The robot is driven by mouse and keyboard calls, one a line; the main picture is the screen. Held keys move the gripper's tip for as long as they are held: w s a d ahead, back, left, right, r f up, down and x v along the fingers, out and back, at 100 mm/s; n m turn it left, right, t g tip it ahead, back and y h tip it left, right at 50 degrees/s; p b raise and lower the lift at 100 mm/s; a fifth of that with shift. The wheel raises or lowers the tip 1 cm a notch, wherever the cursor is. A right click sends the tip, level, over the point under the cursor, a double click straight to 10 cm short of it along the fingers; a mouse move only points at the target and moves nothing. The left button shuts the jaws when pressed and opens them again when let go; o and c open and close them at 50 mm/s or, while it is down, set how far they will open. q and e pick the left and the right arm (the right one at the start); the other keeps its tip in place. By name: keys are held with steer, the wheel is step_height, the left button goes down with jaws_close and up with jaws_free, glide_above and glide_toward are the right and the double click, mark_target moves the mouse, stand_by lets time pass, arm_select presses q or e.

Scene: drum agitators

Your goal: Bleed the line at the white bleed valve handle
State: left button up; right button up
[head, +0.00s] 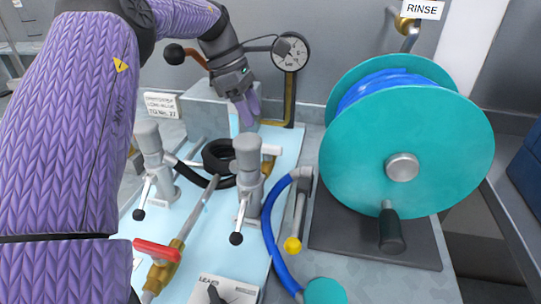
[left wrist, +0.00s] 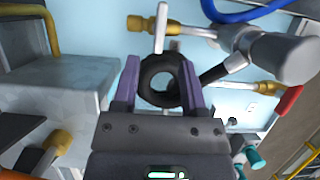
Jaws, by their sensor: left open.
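The white bleed valve handle (left wrist: 161,32) shows in the left wrist view as a slim white lever across a brass fitting (left wrist: 141,24). It lies ahead of my left gripper's fingers and apart from them. My left gripper (head: 244,111) is open and empty, pointing down over the back of the light blue panel. In the left wrist view its purple fingers (left wrist: 162,82) frame a black hose coil lying beyond them. My right gripper is not in view.
Two grey valves (head: 247,160) with black-knobbed levers stand on the panel, with the black hose coil (head: 219,157) between them. A pressure gauge (head: 290,52) stands behind. A large teal hose reel (head: 360,150) fills the right. A red-handled valve (head: 157,250) is at front.

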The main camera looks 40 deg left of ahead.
mark_target(267, 145)
arm_select(q)
steer(key=b+x, duration=0.1)
steer(key=x, duration=0.6)
steer(key=shift+f+b, duration=0.15)
steer(key=shift+b, duration=0.25)
steer(key=shift+d+f, duration=0.1)
steer(key=shift+f, duration=0.05)
jaws_close()
